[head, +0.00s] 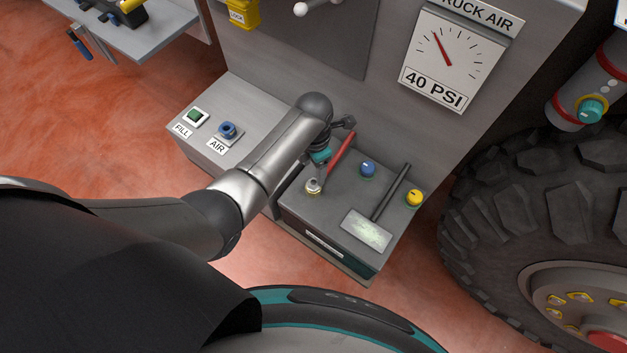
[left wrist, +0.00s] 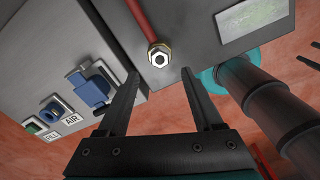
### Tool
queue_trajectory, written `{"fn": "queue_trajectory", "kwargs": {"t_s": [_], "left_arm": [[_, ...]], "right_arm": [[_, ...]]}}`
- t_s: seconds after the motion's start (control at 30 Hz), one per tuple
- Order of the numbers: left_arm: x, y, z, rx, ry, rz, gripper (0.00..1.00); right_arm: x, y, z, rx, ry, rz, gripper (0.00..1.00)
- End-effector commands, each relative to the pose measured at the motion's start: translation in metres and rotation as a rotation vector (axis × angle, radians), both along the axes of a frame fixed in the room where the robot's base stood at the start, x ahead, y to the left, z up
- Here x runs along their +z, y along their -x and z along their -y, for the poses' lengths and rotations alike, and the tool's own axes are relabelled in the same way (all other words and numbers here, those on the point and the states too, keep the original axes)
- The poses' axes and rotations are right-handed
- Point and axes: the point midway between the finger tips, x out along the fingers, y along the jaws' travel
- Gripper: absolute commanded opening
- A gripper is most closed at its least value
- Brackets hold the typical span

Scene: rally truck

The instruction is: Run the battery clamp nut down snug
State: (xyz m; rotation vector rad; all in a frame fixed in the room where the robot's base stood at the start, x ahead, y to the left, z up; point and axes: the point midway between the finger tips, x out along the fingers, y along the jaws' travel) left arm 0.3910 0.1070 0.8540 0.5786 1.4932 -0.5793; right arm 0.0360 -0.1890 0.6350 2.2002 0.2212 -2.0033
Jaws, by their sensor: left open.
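The clamp nut (head: 313,186) is a hex nut on a brass-coloured base, at the near end of a red bar (head: 341,152) on the battery box (head: 300,205). The nut (left wrist: 159,56) also shows in the left wrist view, just beyond and roughly centred between the fingertips. My left gripper (head: 319,158) is above the box, behind the nut in the head view and partly hidden by my arm. Its two dark fingers (left wrist: 160,75) are open and spread, with nothing between them. I cannot tell my right gripper in either view.
The box top has a blue cap (head: 368,168), a yellow cap (head: 414,198), a black bar (head: 391,192) and a pale label (head: 367,229). A grey step with a green FILL button (head: 195,117) and blue AIR fitting (head: 228,131) is left. A big tyre (head: 540,210) stands right.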

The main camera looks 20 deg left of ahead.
Motion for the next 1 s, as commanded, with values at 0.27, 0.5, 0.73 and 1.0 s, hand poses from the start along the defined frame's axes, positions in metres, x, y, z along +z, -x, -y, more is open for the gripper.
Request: {"fn": "queue_trajectory", "kwargs": {"t_s": [0.27,0.5,0.73,1.0], "left_arm": [[-0.05,-0.001,-0.001,-0.001,-0.002,0.001,0.68],[-0.066,-0.001,-0.001,0.0,-0.001,0.002,0.68],[-0.066,-0.001,-0.001,0.0,-0.001,0.002,0.68],[-0.066,0.0,0.0,0.0,0.0,0.001,0.45]], "right_arm": [[-0.024,0.0,0.0,0.001,-0.001,-0.001,0.5],[-0.031,0.0,0.0,0.0,-0.001,-0.001,0.5],[-0.031,0.001,0.0,0.0,-0.001,-0.001,0.5],[-0.031,0.001,0.0,-0.001,-0.001,-0.001,0.5]]}}
